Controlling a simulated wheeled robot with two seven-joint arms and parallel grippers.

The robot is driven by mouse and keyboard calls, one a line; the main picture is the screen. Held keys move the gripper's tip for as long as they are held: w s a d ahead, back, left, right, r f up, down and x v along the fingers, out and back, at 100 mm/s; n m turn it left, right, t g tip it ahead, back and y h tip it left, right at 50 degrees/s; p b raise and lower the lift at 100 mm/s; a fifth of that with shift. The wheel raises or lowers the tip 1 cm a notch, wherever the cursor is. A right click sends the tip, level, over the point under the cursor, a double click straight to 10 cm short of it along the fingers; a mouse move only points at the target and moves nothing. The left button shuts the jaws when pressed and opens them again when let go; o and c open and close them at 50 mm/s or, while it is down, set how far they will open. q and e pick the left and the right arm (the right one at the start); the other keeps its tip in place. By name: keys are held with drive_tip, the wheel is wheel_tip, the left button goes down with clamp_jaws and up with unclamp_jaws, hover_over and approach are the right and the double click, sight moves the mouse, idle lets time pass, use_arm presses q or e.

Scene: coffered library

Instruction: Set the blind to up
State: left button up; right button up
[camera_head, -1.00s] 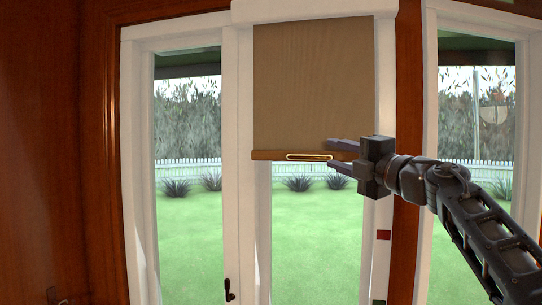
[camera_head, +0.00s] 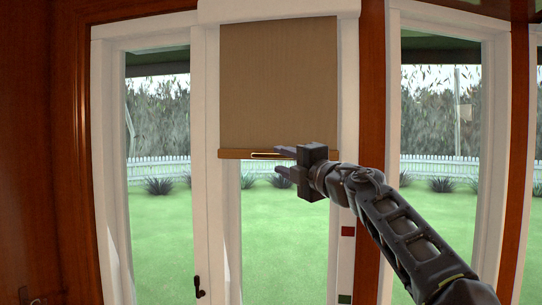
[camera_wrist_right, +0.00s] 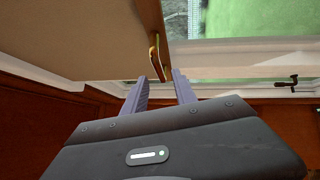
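The tan blind (camera_head: 278,85) hangs partway down the white-framed window, with a wooden bar (camera_head: 232,154) along its lower edge. A thin brass-coloured handle (camera_head: 262,155) sits on the bar; its right end is hidden by my gripper in the head view. My right gripper (camera_head: 279,160) is open, its fingers pointing left at the handle's right part. In the right wrist view, the handle (camera_wrist_right: 154,62) stands just beyond and between the spread fingertips (camera_wrist_right: 160,76); contact cannot be told. My left gripper is out of view.
The blind hangs from a white housing (camera_head: 280,9). A red marker (camera_head: 348,231) and a green marker (camera_head: 345,299) sit on the right frame post. A dark window latch (camera_head: 198,288) is low on the left. The glass below the bar is uncovered.

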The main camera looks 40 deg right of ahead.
sight(274, 157)
drive_tip(key=w, duration=0.3)
drive_tip(key=w+p, duration=0.1)
drive_tip(key=w, duration=0.1)
drive_tip(key=shift+w+d+r, duration=0.15)
drive_tip(key=shift+d+r, duration=0.15)
drive_tip(key=shift+r, duration=0.1)
drive_tip(key=shift+c, duration=0.4)
clamp_jaws()
idle(0.6)
